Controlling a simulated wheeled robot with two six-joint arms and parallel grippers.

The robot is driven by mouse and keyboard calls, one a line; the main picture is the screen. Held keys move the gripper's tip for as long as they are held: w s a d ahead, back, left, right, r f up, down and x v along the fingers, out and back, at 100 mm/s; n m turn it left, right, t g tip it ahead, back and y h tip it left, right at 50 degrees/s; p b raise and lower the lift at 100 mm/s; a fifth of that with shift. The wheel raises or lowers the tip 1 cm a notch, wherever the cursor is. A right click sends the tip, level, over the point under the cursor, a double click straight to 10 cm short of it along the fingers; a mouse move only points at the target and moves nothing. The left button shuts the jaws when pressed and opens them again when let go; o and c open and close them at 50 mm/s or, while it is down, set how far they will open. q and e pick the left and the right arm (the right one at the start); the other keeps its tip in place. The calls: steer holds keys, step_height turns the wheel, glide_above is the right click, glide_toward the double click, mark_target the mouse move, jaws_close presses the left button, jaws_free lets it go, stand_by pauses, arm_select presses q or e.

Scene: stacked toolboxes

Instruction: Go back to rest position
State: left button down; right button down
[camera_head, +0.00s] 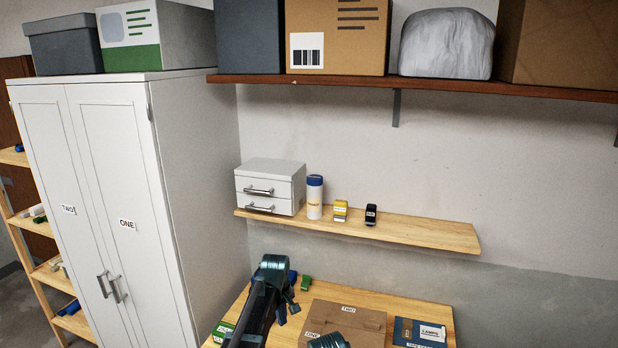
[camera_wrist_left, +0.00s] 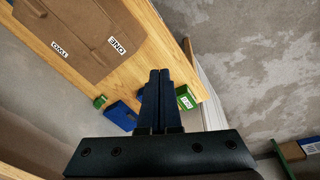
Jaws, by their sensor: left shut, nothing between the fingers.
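My left gripper (camera_head: 282,316) hangs over the left part of the wooden table (camera_head: 330,296), to the left of a brown box lid labelled ONE and TWO (camera_head: 345,320). In the left wrist view the left gripper (camera_wrist_left: 158,74) has its dark fingers together, with nothing between them. The brown box (camera_wrist_left: 85,35) is apart from it at the upper left. A blue block (camera_wrist_left: 121,116) and a green labelled box (camera_wrist_left: 187,98) show on either side of the fingers. My right gripper is not in view; only a teal part of my right arm shows at the bottom edge.
A tall white cabinet (camera_head: 185,180) stands at the left, close to the table. A wooden wall shelf (camera_head: 410,231) above the table carries a small drawer unit (camera_head: 270,186), a bottle (camera_head: 314,198) and small items. A dark blue case (camera_head: 404,332) lies right of the brown box.

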arm_select(q)
steer(key=s+a+m+g, duration=0.1)
steer(key=s+a+m, duration=0.35)
steer(key=s, duration=0.85)
steer(key=s+a+m, duration=0.4)
steer(key=s+a, duration=0.1)
steer(key=s, duration=0.7)
steer(key=s+d+f+m+b, duration=0.1)
steer(key=d+f+b, duration=0.2)
steer(key=f+b, duration=0.4)
steer(key=s+d+f+m+y+b, duration=0.1)
steer(key=s+d+f+b, duration=0.1)
steer(key=d+f+b, duration=0.2)
steer(key=s+d+f+m+g+b, duration=0.1)
steer(key=d+f+b, duration=0.3)
steer(key=f+b, duration=0.6)
steer(key=shift+s+d+f+m+y, duration=0.15)
steer(key=shift+s+d+m+y, duration=0.05)
steer(key=shift+m+y, duration=0.15)
